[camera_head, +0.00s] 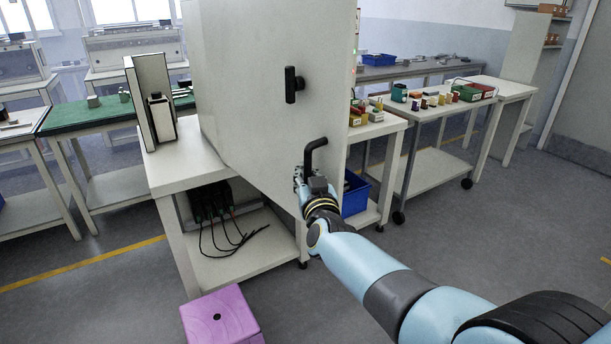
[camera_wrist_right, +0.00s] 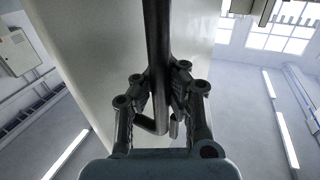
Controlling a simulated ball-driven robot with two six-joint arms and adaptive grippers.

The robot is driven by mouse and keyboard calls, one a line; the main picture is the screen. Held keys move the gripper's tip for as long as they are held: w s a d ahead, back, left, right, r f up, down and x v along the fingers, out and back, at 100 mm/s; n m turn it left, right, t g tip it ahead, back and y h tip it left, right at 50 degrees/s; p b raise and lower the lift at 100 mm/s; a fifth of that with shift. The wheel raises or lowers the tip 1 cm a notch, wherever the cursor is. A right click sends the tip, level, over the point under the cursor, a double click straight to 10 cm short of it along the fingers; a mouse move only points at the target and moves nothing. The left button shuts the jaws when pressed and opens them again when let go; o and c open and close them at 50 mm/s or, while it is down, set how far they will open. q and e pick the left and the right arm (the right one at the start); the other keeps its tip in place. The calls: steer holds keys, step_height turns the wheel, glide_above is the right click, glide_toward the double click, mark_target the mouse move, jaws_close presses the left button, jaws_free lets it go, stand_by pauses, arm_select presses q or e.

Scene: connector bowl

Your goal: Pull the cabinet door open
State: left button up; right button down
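The cabinet door (camera_head: 245,100) is a large pale grey panel in the middle of the head view. Its lower right part reaches out past the table top; I cannot tell how wide any gap behind it is. A black bar handle (camera_head: 309,158) sticks out near its lower right edge. My right gripper (camera_head: 303,178) is at the handle. In the right wrist view the black handle bar (camera_wrist_right: 157,60) runs between the fingers of my right gripper (camera_wrist_right: 158,98), which are closed on it from both sides. My left gripper is not in view.
A black knob (camera_head: 292,85) sits higher on the door. The white table (camera_head: 165,170) stands beneath, with dark devices and cables on its shelf. A purple stool (camera_head: 220,318) stands in front. A blue bin (camera_head: 355,195) is behind my gripper. Floor at lower left is clear.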

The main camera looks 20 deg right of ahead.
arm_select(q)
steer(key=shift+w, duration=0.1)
arm_select(e)
steer(key=c, duration=2)
jaws_free()
steer(key=shift+s+d+f, duration=0.1)
steer(key=shift+s+f, duration=0.15)
steer(key=shift+f, duration=0.25)
steer(key=shift+o, duration=1.2)
steer(key=shift+s+d+r, duration=0.1)
steer(key=shift+s, duration=0.1)
steer(key=o, duration=0.4)
steer(key=shift+s+d+r, duration=0.15)
steer(key=shift+s+r, duration=0.1)
steer(key=shift+r, duration=0.05)
steer(key=shift+o, duration=0.6)
steer(key=shift+w, duration=0.1)
steer(key=shift+w+a, duration=0.2)
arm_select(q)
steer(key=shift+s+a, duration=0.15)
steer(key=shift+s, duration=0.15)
arm_select(e)
steer(key=s, duration=0.7)
steer(key=shift+s+a, duration=0.25)
steer(key=shift+a, duration=0.15)
